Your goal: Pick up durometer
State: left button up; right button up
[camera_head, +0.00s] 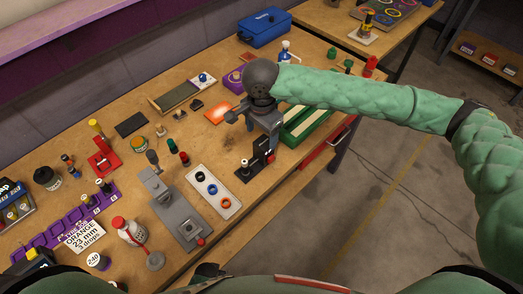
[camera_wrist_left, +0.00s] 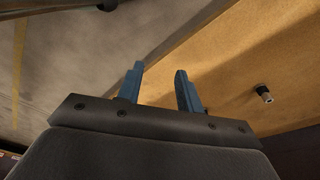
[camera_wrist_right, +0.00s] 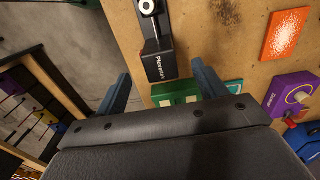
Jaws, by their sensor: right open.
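No label reads clearly enough for me to be sure which thing is the durometer. A black device (camera_head: 262,150) with a small upright block stands near the table's front edge; its white lettering is blurred in the right wrist view (camera_wrist_right: 160,65). A purple box (camera_wrist_right: 292,92) with a yellow ring and small lettering lies to the right there. My right gripper (camera_wrist_right: 162,88) is open and empty, above the table, with the black device ahead between its fingers. My left gripper (camera_wrist_left: 160,85) is open and empty, with the table edge beyond it.
A green tray (camera_head: 305,125) lies beside the black device. An orange card (camera_wrist_right: 285,33) lies farther back. A grey plate with rings (camera_head: 213,190), a grey fixture (camera_head: 172,205) and a purple rack (camera_head: 60,225) fill the left side. Floor lies beyond the front edge.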

aim_at(262, 144)
jog(key=shift+f+p, duration=0.55)
jog(key=shift+f, duration=1.15)
pick_arm(q)
jog(key=f, duration=0.1)
jog(key=s+a+f, duration=0.1)
jog(key=f, duration=0.1)
jog(key=shift+s, duration=0.15)
pick_arm(e)
grip_shut()
